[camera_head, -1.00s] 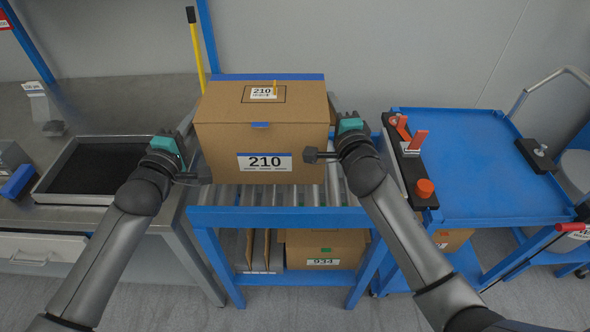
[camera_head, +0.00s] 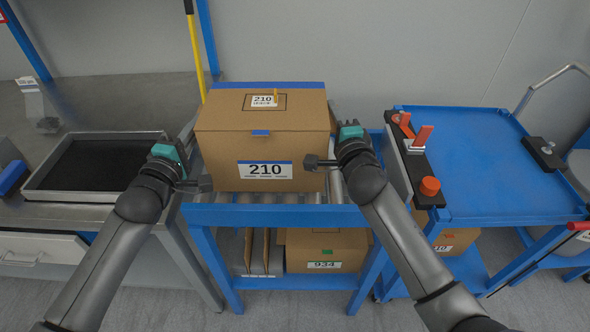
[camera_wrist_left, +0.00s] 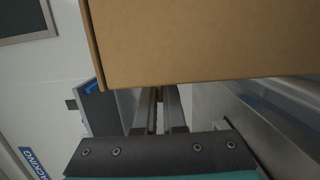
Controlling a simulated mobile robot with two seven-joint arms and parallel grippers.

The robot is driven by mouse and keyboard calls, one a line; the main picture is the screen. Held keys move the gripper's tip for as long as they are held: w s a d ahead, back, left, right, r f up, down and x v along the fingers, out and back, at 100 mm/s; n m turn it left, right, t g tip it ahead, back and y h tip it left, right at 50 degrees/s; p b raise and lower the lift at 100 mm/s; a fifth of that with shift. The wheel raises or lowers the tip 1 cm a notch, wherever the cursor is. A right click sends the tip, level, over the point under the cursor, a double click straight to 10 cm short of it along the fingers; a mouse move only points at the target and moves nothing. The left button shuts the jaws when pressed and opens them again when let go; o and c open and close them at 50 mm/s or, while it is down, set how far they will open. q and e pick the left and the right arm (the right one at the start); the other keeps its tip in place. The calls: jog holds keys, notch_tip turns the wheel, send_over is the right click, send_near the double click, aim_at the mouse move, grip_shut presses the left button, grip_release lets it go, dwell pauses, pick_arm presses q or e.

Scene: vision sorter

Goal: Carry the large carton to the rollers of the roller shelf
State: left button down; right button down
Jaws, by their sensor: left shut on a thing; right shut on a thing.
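The large carton (camera_head: 222,160), brown with a 210 label and blue tape, is upright at the roller shelf (camera_head: 270,215), over its rollers (camera_head: 335,190). I cannot tell whether its base touches them. My left gripper (camera_head: 192,184) is at the carton's left side and my right gripper (camera_head: 322,162) at its right side, both shut on it. In the left wrist view the carton's side (camera_wrist_left: 200,40) fills the top; the fingertips are partly hidden.
A steel bench with a black-lined tray (camera_head: 90,165) stands at left. A blue cart (camera_head: 480,165) with a black clamp bar and orange knobs stands close at right. A carton labelled 934 (camera_head: 325,250) sits on the lower shelf. A yellow pole (camera_head: 195,50) stands behind.

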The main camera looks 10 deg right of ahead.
pick_arm(q)
jog(key=shift+f+b, duration=0.35)
jog(key=shift+f, duration=0.05)
pick_arm(e)
jog(key=shift+f, duration=0.4)
pick_arm(q)
jog(key=c, duration=1)
grip_release()
jog(key=shift+r, duration=0.1)
pick_arm(e)
jog(key=c, duration=1)
grip_release()
jog(key=shift+r, duration=0.1)
pick_arm(q)
jog(key=shift+s, duration=0.15)
jog(key=v, duration=1.1)
jog(key=shift+s+a, duration=0.25)
jog(key=shift+s, duration=0.05)
pick_arm(e)
jog(key=s, duration=1.2)
jog(key=shift+d, duration=0.15)
